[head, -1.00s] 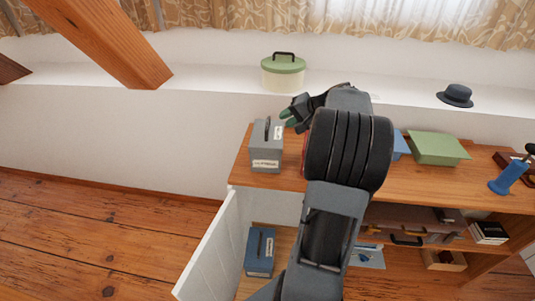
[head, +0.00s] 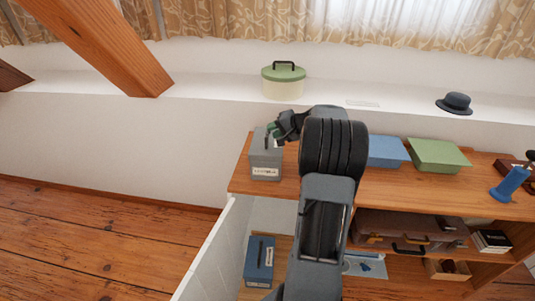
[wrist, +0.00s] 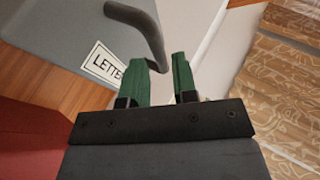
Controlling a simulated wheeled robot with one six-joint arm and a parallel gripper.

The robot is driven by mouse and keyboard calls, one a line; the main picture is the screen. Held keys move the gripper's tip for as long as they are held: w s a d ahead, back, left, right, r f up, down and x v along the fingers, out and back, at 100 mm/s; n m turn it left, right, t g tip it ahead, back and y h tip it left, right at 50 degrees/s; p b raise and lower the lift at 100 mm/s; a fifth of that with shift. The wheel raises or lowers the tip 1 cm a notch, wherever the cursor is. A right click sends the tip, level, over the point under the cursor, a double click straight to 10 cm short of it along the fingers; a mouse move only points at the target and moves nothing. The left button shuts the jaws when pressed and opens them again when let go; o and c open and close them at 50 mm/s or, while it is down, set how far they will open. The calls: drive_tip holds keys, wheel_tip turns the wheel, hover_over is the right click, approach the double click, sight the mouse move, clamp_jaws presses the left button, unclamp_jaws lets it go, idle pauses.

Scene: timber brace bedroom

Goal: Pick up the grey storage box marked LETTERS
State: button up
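The grey storage box (head: 265,160) stands upright on the left end of the wooden cabinet top, with a dark carry handle on its lid and a white label on its front. In the wrist view the box (wrist: 60,40) fills the upper left, and a label reading "LETTE…" shows, partly hidden by a finger. My gripper (head: 273,130) is at the box's handle. Its green fingers (wrist: 165,65) are open, and the bent handle (wrist: 148,28) comes down at the gap between their tips. I cannot tell whether they touch it.
A blue box (head: 385,152) and a green box (head: 437,155) lie right of my arm. A round green-lidded box (head: 283,82) and a hat (head: 455,102) sit on the ledge behind. A blue box (head: 259,262) is below. A red surface (wrist: 30,140) lies close by in the wrist view.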

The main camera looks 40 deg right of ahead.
drive_tip(key=x, duration=0.3)
drive_tip(key=shift+w+a+f, duration=0.1)
drive_tip(key=shift+w+f, duration=0.1)
drive_tip(key=shift+w, duration=0.1)
clamp_jaws()
drive_tip(key=shift+r, duration=0.15)
idle(1.0)
